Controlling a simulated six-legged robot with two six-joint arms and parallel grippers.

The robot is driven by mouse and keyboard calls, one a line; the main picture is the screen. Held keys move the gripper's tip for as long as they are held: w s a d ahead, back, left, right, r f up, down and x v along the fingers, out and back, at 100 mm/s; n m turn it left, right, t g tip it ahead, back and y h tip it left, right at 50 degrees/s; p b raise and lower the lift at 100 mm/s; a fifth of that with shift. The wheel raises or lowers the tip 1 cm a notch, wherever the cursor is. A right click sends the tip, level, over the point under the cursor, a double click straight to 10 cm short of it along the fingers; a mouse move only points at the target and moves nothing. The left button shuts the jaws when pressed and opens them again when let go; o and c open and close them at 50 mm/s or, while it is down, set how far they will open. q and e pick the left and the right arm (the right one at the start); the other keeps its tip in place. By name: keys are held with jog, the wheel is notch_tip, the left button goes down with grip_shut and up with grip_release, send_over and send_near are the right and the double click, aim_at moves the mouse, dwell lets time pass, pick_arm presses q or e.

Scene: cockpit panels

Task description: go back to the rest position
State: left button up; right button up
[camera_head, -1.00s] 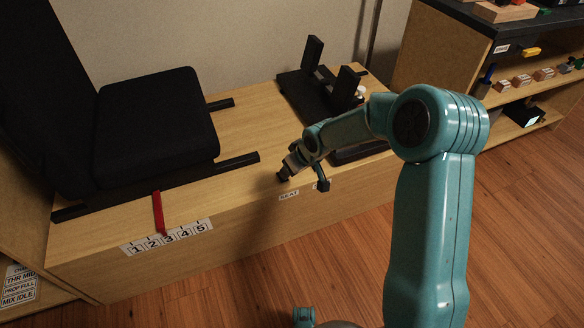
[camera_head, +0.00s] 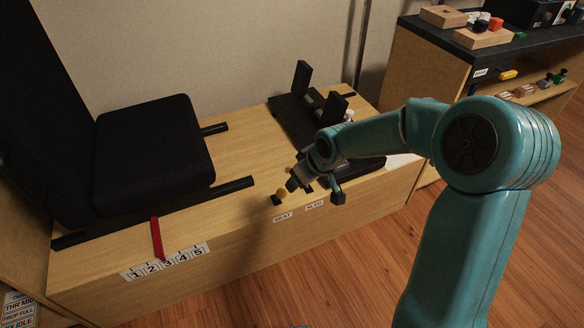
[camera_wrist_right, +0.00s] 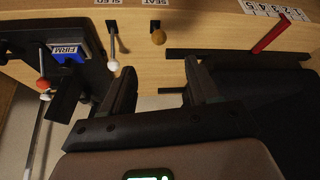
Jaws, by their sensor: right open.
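My right arm comes in from the right in the head view. Its gripper (camera_head: 316,192) is open and empty, just above the front edge of the wooden platform (camera_head: 240,170). In the right wrist view the gripper (camera_wrist_right: 160,66) shows two black fingers apart with nothing between them. A small ochre knob (camera_head: 281,192) by the SEAT label sits just left of the fingers, apart from them; it also shows in the right wrist view (camera_wrist_right: 158,37). A white-knobbed lever (camera_wrist_right: 113,66) stands by the SLED label. My left gripper is not in view.
A black seat (camera_head: 155,150) on rails stands at the left, with a red pointer (camera_head: 156,238) at a scale numbered 1 to 5. A black sled-like frame (camera_head: 300,108) lies behind my gripper. A shelf unit (camera_head: 430,70) stands at the back right. The front floor is clear.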

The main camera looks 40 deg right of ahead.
jog(key=s+a+f+g+y, duration=0.2)
jog(key=s+a+f+y, duration=0.15)
jog(key=a+f, duration=1)
jog(key=s+a+f+m+g, duration=0.1)
jog(key=s+a+f+g, duration=0.1)
jog(key=s+a+f, duration=0.5)
jog(key=s+a+f+m+g, duration=0.15)
jog(key=s+a+f, duration=0.25)
jog(key=s, duration=0.5)
notch_tip(320, 180, up, 28)
jog(key=w+p, duration=0.1)
jog(key=p, duration=2.6)
jog(key=shift+d+p, duration=0.3)
jog(key=shift+p, duration=0.1)
jog(key=shift+t, duration=0.25)
jog(key=shift+a, duration=0.15)
